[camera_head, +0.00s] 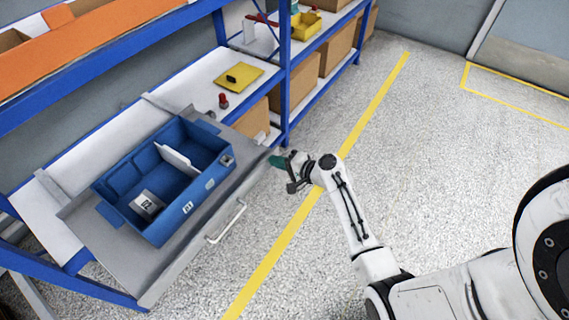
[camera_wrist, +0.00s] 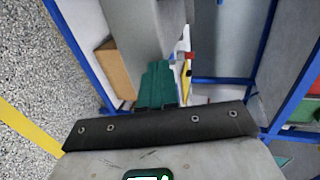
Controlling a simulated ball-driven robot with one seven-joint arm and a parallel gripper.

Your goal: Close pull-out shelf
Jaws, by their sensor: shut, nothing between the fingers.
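The grey pull-out shelf (camera_head: 112,245) is slid out from the blue rack at the left of the head view, jutting past the rack's front. A pale bar handle (camera_head: 227,222) is on its front edge. A blue divided bin (camera_head: 180,213) sits on the shelf, with a white box marked 02 (camera_head: 147,205) and a white divider inside. My gripper (camera_head: 277,161) is just beyond the shelf's far front corner, apart from the handle. Its green fingers also show in the wrist view (camera_wrist: 157,85), closed together and empty. Whether they touch the shelf cannot be told.
The blue rack's upright (camera_head: 284,75) stands close behind my gripper. A yellow plate (camera_head: 238,76) and a red-topped piece (camera_head: 223,100) lie on the rack board. Cardboard boxes (camera_head: 293,84) fill the lower rack. The speckled floor with a yellow line (camera_head: 375,105) is clear.

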